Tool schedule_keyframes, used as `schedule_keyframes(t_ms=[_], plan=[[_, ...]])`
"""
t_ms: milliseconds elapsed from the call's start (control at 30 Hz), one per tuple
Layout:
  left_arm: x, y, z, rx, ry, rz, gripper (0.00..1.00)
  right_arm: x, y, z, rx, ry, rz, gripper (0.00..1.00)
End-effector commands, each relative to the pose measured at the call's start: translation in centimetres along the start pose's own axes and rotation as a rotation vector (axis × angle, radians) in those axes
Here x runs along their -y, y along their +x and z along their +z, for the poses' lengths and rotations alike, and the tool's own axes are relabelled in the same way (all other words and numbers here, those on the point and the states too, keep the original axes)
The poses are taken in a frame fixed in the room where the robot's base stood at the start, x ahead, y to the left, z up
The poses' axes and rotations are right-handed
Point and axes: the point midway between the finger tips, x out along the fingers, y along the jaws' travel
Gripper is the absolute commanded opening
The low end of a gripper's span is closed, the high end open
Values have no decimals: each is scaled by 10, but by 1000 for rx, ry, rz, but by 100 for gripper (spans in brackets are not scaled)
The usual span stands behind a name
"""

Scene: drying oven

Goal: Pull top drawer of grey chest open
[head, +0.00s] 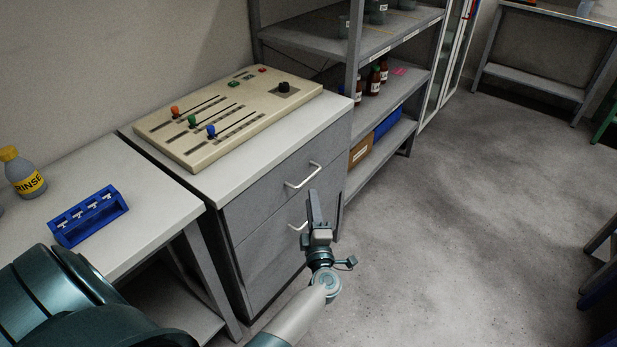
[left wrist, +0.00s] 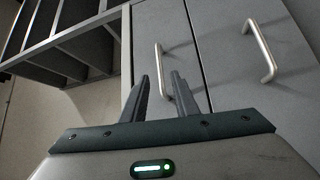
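The grey chest (head: 282,206) stands under a pale top, and its drawer fronts look closed. The top drawer handle (head: 303,175) is a pale metal bar. In the left wrist view, turned sideways, the top handle (left wrist: 159,72) lies in line with the gap between my fingers. My left gripper (head: 313,194) is in front of the chest, just below and right of that handle. Its two fingers (left wrist: 160,76) are apart with nothing gripped. I cannot tell whether they touch the bar. The lower drawer handle (head: 298,226) shows partly behind the gripper, and also in the left wrist view (left wrist: 262,51).
A beige control panel (head: 215,137) with coloured knobs lies on the chest. A blue rack (head: 88,215) and a rinse bottle (head: 24,175) stand on the table at left. A grey shelf unit (head: 398,88) stands right of the chest. The floor at right is open.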

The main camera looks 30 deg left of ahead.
Motion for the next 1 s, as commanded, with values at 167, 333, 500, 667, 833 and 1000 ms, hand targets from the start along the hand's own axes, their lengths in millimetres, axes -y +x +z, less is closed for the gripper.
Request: schedule_keyframes(t_ms=[167,333,500,667,833,1000], plan=[[-2,34,-1,-1,1,2,27,4,-1,-6,-21,-2,-4,31],[-1,63,-1,-1,0,1,27,8,0,-4,-26,-3,-8,31],[-1,83,0,-1,1,2,27,10,1,-3,-27,-3,-10,31],[0,92,0,-1,0,-1,27,10,0,-5,-33,-2,-10,31],[0,94,0,-1,-1,-1,27,9,0,-6,-35,-1,-9,31],[0,94,0,-1,-1,0,27,8,0,-6,-35,0,-7,31]])
